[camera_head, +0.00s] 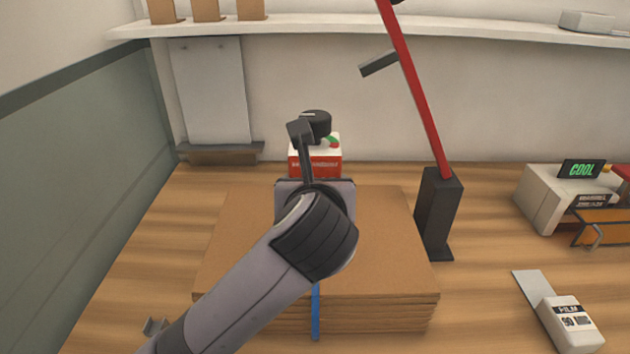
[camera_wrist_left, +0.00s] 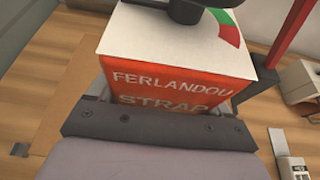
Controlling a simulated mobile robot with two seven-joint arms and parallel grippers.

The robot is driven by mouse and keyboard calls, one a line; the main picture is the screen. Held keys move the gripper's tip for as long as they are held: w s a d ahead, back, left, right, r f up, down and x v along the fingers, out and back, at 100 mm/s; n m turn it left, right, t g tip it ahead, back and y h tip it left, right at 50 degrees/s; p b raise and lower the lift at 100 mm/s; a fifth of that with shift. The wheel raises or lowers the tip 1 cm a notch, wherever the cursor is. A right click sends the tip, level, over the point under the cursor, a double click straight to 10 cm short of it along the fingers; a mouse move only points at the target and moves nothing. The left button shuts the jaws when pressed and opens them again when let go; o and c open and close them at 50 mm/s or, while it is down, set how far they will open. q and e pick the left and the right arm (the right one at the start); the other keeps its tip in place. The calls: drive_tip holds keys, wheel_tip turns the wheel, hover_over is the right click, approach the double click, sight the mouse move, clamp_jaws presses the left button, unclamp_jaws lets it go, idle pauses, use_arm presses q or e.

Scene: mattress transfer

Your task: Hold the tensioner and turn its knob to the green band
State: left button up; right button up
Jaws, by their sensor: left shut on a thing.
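The tensioner (camera_head: 315,163) is a small box with red sides and a white top, standing behind the cardboard stack. In the left wrist view its red face (camera_wrist_left: 175,88) reads "FERLANDOU STRAP". A round black knob (camera_head: 317,121) with a pale line on it sits on top. A green and red band (camera_wrist_left: 230,27) shows beside the knob, partly covered by it. My left gripper (camera_head: 301,131) reaches over the box and is shut on the knob, at its front left side. Its far finger is hidden, and the fingertips are outside the left wrist view. My right gripper is not in view.
A cardboard stack (camera_head: 390,240) with a blue strap (camera_head: 316,325) lies under my left arm. A black post (camera_head: 438,210) with a red lever (camera_head: 415,90) stands right of it. A sealer marked "COOL" (camera_head: 545,200) and a film dispenser (camera_head: 572,325) sit at right.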

use_arm(q)
drive_tip(key=shift+f+b, duration=0.3)
drive_tip(key=shift+f, duration=0.8)
drive_tip(key=shift+f, duration=0.35)
drive_tip(key=shift+f+b, duration=1.1)
drive_tip(key=shift+f, duration=3)
